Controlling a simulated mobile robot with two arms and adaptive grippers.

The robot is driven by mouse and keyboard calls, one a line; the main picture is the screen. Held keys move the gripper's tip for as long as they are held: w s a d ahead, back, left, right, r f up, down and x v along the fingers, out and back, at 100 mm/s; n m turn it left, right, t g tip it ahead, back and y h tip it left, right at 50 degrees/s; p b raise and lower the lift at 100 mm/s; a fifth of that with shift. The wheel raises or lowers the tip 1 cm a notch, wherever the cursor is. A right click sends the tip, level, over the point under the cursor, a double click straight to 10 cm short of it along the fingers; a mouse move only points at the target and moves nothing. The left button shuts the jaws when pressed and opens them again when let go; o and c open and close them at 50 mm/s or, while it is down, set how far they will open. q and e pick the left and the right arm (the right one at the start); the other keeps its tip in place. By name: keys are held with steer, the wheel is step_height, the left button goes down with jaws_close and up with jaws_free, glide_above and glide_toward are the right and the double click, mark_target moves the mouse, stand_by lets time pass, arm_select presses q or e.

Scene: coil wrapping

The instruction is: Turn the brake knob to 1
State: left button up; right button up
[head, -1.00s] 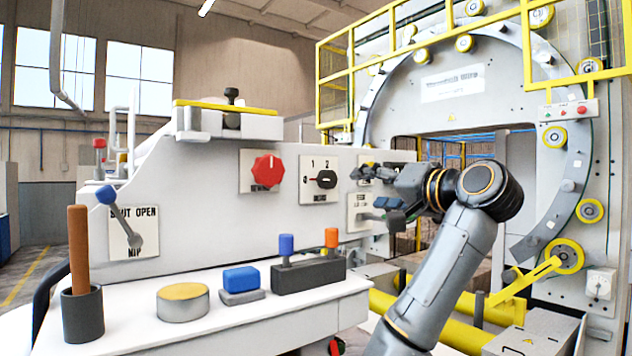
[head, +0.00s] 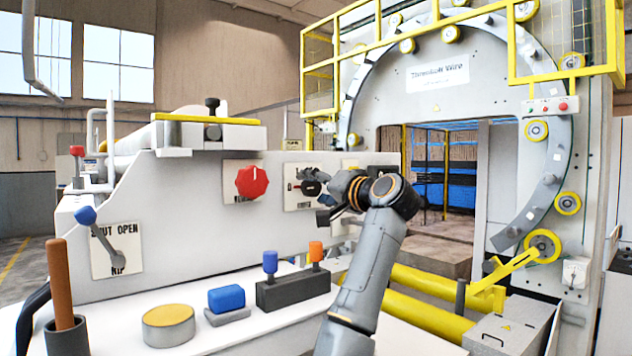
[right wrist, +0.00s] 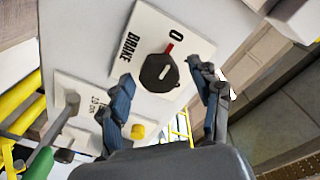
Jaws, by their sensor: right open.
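The brake knob (right wrist: 158,74) is a dark round knob on a white plate (right wrist: 190,40) marked BRAKE and 0. Its red mark points at the 0. In the head view the knob (head: 310,188) is partly covered by my right gripper (head: 320,196), as is much of its plate (head: 289,173). My right gripper (right wrist: 166,92) is open in the right wrist view, with one blue-grey finger on each side of the knob and a gap to it. The digits 1 and 2 are hidden now. My left gripper is not in view.
A red knob (head: 251,182) is on the panel left of the brake plate. A blue-tipped lever (head: 103,236) is farther left. Below, the ledge carries a yellow-topped disc (head: 168,322), a blue button (head: 226,297) and a dark switch block (head: 293,289). A yellow-railed ring machine stands at right.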

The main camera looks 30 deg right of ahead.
steer(key=shift+w, duration=0.25)
steer(key=shift+c, duration=0.4)
steer(key=c, duration=1.1)
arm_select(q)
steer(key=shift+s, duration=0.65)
arm_select(e)
steer(key=shift+o, duration=0.2)
steer(key=m+p, duration=0.1)
steer(key=m, duration=0.5)
steer(key=shift+r+m, duration=0.1)
steer(key=shift+m, duration=0.2)
arm_select(q)
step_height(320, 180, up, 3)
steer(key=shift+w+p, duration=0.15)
steer(key=shift+p, duration=0.85)
arm_select(e)
steer(key=m, duration=0.4)
steer(key=shift+m, duration=0.4)
steer(key=shift+g, duration=0.3)
